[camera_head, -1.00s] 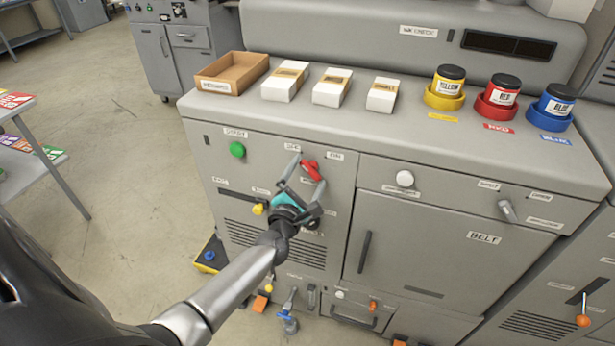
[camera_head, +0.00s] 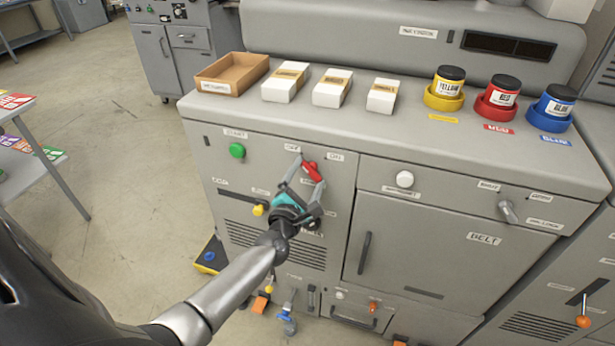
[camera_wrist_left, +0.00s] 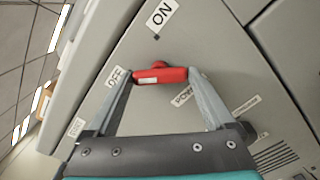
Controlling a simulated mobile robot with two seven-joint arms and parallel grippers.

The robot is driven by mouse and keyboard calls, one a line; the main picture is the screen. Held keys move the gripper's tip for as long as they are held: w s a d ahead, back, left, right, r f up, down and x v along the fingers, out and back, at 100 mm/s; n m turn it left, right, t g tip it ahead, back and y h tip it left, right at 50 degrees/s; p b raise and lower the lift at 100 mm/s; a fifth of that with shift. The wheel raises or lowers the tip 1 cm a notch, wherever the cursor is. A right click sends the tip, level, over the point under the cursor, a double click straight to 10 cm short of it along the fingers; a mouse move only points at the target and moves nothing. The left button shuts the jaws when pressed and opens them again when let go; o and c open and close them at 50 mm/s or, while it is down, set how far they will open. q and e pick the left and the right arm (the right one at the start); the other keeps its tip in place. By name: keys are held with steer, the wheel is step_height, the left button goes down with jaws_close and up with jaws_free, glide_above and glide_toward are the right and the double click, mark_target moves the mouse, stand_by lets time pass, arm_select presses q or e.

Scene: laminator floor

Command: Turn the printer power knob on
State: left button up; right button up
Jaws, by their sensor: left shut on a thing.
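The red power knob (camera_head: 313,171) sits on the grey front panel of the printer, below an OFF label (camera_head: 292,148) and an ON label (camera_head: 335,157). Its bar slants from upper left to lower right, with the upper end nearer OFF. My left gripper (camera_head: 311,169) is shut on the knob, one finger at each end of the bar. In the left wrist view the red knob (camera_wrist_left: 160,75) lies between the two grey fingertips, with a pale mark on its bar. The ON label (camera_wrist_left: 160,14) shows above it, OFF to its left. My right gripper is out of view.
A green button (camera_head: 237,150) is left of the knob, and a yellow knob (camera_head: 258,209) is below left. A white button (camera_head: 404,179) is to the right. The printer top holds a cardboard tray (camera_head: 232,73), white boxes and ink jars. Open floor lies left.

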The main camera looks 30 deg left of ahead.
arm_select(q)
steer(key=shift+m, duration=0.4)
steer(key=m+p, duration=0.1)
steer(key=m, duration=0.2)
steer(key=shift+m, duration=0.3)
steer(key=m+p, duration=0.1)
steer(key=m, duration=0.3)
steer(key=shift+m, duration=0.3)
steer(key=m+p, duration=0.1)
steer(key=m, duration=0.3)
steer(key=shift+m, duration=0.3)
steer(key=shift+m+p, duration=0.65)
steer(key=shift+m, duration=1.55)
steer(key=o, duration=1.1)
